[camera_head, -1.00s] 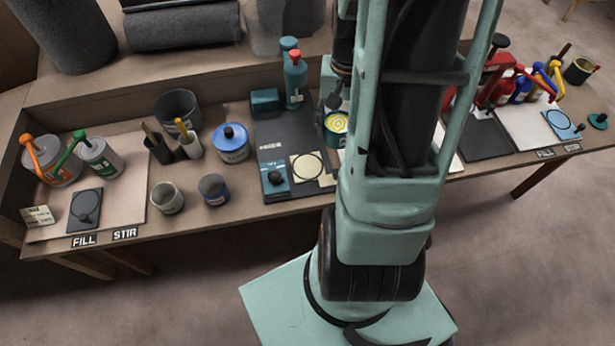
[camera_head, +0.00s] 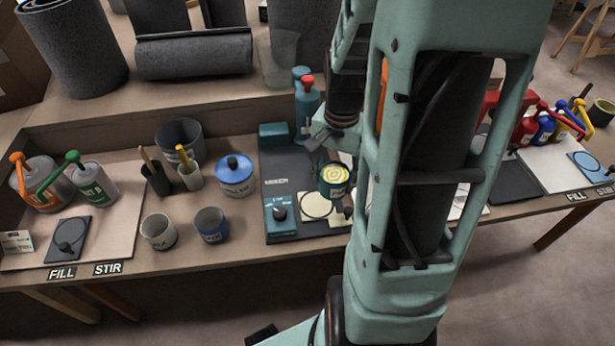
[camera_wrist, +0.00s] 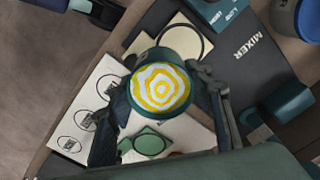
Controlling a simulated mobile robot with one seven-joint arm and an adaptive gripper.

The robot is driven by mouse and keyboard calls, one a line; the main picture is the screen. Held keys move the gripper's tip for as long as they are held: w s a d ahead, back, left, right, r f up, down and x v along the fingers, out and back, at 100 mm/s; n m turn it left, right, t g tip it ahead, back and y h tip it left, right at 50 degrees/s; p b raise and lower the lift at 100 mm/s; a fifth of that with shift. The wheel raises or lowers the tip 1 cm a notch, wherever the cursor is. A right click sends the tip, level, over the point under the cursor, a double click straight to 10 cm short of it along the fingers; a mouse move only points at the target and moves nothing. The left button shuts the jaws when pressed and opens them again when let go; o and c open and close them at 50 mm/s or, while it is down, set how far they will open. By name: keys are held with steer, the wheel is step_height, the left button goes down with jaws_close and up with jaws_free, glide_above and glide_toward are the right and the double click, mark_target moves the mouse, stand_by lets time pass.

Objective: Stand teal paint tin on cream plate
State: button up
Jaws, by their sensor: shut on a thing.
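The teal paint tin (camera_head: 335,186) shows a yellow and white swirl on top. My gripper (camera_head: 333,160) is shut on it, with one finger on each side in the wrist view (camera_wrist: 166,106). The tin is held behind and slightly right of the cream plate (camera_head: 316,207) in the head view; it looks roughly upright. The cream plate, marked with a black ring, lies on the dark mixer base (camera_head: 280,171). In the wrist view the tin hides part of the cream plate (camera_wrist: 196,42). The exact height of the tin above the base is unclear.
A teal knob box (camera_head: 281,216) sits left of the plate. A blue-lidded tin (camera_head: 235,176) and two cups (camera_head: 158,232) are further left. My arm hides the bench right of the tin. A white card (camera_wrist: 98,98) lies beside the mixer.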

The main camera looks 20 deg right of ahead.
steer(key=w+f, duration=0.1)
steer(key=w+a+f, duration=0.1)
steer(key=f, duration=0.1)
steer(key=a+f+b, duration=0.1)
steer(key=shift+w+f, duration=0.35)
steer(key=shift+w, duration=0.05)
steer(key=shift+w+a+f+b, duration=0.1)
steer(key=shift+f+b, duration=0.2)
steer(key=shift+f, duration=0.6)
steer(key=shift+w+a+f+b, duration=0.1)
steer(key=shift+f+b, duration=0.15)
steer(key=shift+f, duration=0.6)
steer(key=shift+f, duration=0.1)
steer(key=o, duration=1.4)
step_height(320, 180, up, 12)
steer(key=p, duration=0.3)
steer(key=shift+s+d+r, duration=0.1)
steer(key=shift+r, duration=0.1)
